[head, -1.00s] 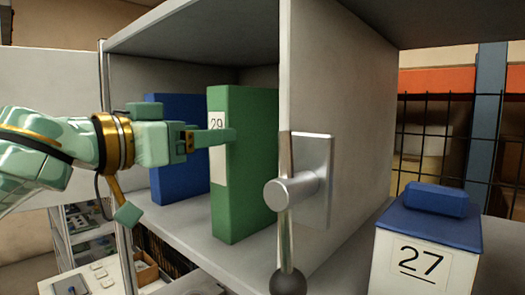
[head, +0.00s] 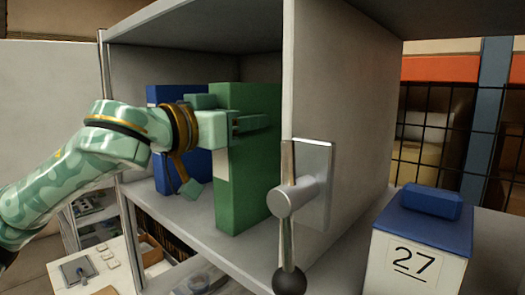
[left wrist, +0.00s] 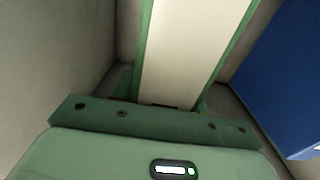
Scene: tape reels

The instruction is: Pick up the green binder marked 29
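The green binder (head: 247,180), numbered 29 on its white label in the earlier view, stands upright in the grey shelf. The number is now hidden behind my left gripper (head: 255,121). That gripper reaches in at the binder's upper spine, with a finger lying along its near right side. In the left wrist view the binder's pale spine (left wrist: 190,50) with green edges stands ahead of the gripper body, between the fingers. I cannot tell whether the fingers press on it. My right gripper is not in view.
A blue binder (head: 197,172) stands left of the green one, with a gap; it also shows in the left wrist view (left wrist: 285,70). A grey panel (head: 350,120) with a metal handle (head: 292,205) is close on the right. A box marked 27 (head: 410,265) stands front right.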

